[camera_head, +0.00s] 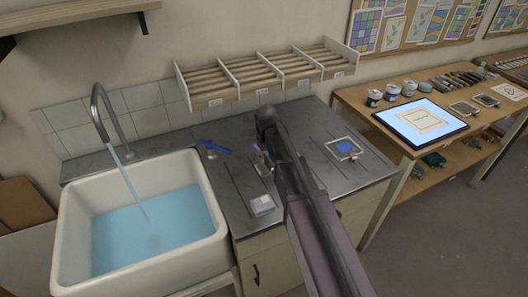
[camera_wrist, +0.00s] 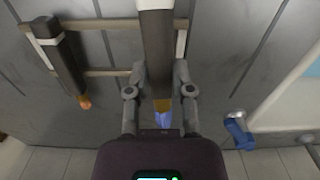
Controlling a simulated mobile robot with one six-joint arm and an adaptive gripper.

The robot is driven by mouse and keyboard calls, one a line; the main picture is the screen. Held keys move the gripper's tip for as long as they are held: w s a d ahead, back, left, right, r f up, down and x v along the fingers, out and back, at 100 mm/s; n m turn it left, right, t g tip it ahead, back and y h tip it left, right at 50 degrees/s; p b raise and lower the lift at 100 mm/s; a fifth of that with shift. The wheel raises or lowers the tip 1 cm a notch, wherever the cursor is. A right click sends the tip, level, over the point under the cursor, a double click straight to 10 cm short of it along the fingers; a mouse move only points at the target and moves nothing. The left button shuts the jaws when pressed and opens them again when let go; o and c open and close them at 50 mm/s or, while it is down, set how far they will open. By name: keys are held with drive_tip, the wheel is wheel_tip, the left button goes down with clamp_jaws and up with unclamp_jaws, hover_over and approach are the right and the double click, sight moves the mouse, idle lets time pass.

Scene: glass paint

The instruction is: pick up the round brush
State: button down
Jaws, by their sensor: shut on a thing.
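In the wrist view my gripper (camera_wrist: 160,72) is shut on a brush (camera_wrist: 157,40) with a thick dark handle, a pale band, a brass ferrule and a tapered blue tip. The held brush lies over or just above the right part of a wooden rack (camera_wrist: 104,23); I cannot tell whether it touches it. A second dark brush (camera_wrist: 62,58) with a small orange tip rests across the rack's left side. I cannot tell for sure from bristle shape which is the round one. In the head view my arm hides the gripper and most of the rack.
A white sink (camera_head: 72,245) with running water is left of the grey worktop (camera_head: 232,190). A blue tool (camera_head: 215,147) lies near the sink's back corner, a pale square block (camera_head: 262,205) at the front. A glass slab with blue paint (camera_head: 345,148) lies right of my arm.

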drive_tip(key=s, duration=0.4)
drive_tip(key=s+d, duration=0.1)
drive_tip(key=s, duration=0.3)
drive_tip(key=s+d+r+p, duration=0.1)
drive_tip(key=s, duration=0.3)
drive_tip(key=shift+w+d, duration=0.1)
drive_tip(key=shift+d, duration=0.1)
idle(0.5)
